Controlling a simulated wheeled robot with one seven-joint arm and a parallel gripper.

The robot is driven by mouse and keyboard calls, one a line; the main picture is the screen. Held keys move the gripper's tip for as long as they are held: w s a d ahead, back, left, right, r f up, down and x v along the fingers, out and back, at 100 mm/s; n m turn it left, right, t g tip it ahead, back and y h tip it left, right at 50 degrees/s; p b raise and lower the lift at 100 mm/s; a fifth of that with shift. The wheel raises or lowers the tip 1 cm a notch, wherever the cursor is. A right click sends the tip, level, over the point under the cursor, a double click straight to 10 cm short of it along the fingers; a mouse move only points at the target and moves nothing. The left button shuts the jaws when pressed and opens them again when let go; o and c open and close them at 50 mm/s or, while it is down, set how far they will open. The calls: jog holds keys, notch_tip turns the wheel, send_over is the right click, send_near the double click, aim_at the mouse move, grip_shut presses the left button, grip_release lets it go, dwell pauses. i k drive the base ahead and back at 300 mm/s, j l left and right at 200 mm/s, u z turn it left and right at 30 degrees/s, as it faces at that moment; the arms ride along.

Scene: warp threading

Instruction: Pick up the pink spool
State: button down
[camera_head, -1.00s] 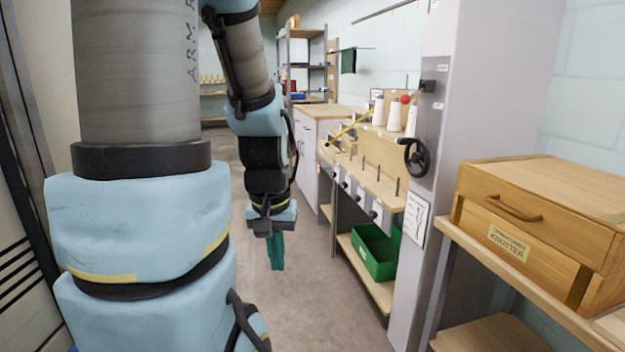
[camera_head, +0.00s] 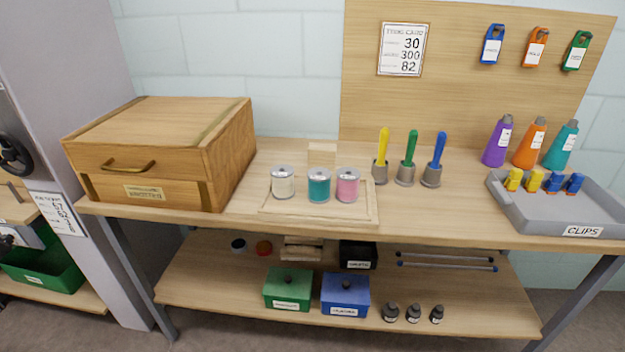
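The pink spool (camera_head: 347,186) stands upright on a shallow wooden tray (camera_head: 272,212) on the workbench, at the right end of a row of three. A teal spool (camera_head: 319,186) stands close at its left, and a white spool (camera_head: 283,183) stands left of that. All three have pale grey tops. My gripper is outside the present view, so its place and its hold cannot be seen.
A wooden drawer box (camera_head: 165,155) stands left of the tray. Several upright coloured-handled tools (camera_head: 407,160) stand close right of the spools. A grey clips tray (camera_head: 535,215) and coloured cones (camera_head: 530,143) are farther right. The bench (camera_head: 440,215) is bare in front of the tools.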

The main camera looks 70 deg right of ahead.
aim_at(348, 178)
jog(key=k+l+z, duration=0.55)
jog(key=k+l, duration=0.15)
jog(key=l, duration=0.25)
jog(key=k+l+z, duration=0.2)
jog(key=l, duration=0.15)
jog(key=k+l+z, duration=0.2)
jog(key=l, duration=0.2)
jog(key=i, duration=0.45)
